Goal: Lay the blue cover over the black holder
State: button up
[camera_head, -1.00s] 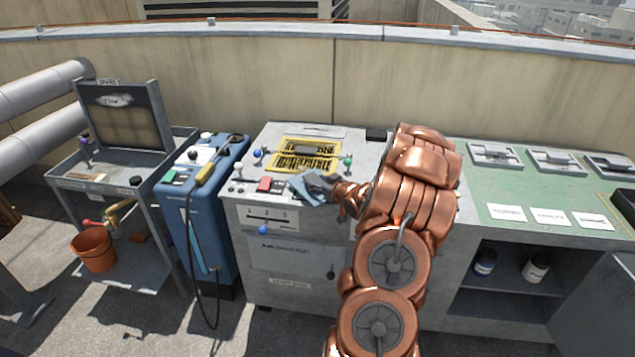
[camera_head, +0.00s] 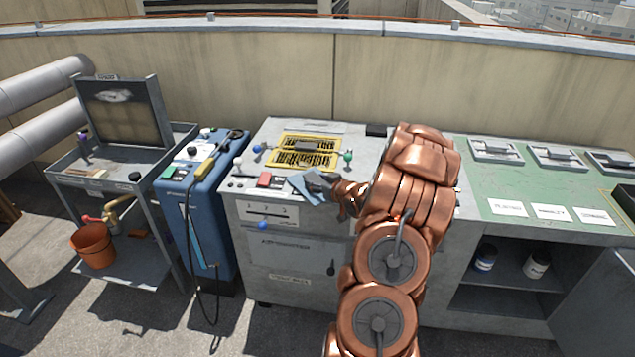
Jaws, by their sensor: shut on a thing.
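My gripper (camera_head: 322,181) is at the front of the grey control cabinet's top, at the end of my copper arm. It is shut on the blue cover (camera_head: 303,188), a small flat blue-grey sheet. The cover is tilted at the cabinet's front edge, right of a red button; I cannot tell whether it touches the top. A small black block (camera_head: 376,130) at the back right of the cabinet top may be the black holder. It is apart from the cover and bare on top. My arm hides part of the cabinet's right side.
The grey cabinet (camera_head: 290,225) carries a yellow-framed grille (camera_head: 304,152), a blue knob (camera_head: 257,148) and a green knob (camera_head: 348,156). A blue machine (camera_head: 200,215) with a hanging cable stands to the left. A green bench (camera_head: 475,190) with latches and labels is at right.

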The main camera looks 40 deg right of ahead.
jog(key=shift+f, duration=0.1)
jog(key=o, duration=1.4)
jog(key=shift+s, duration=0.1)
jog(key=v, duration=1.2)
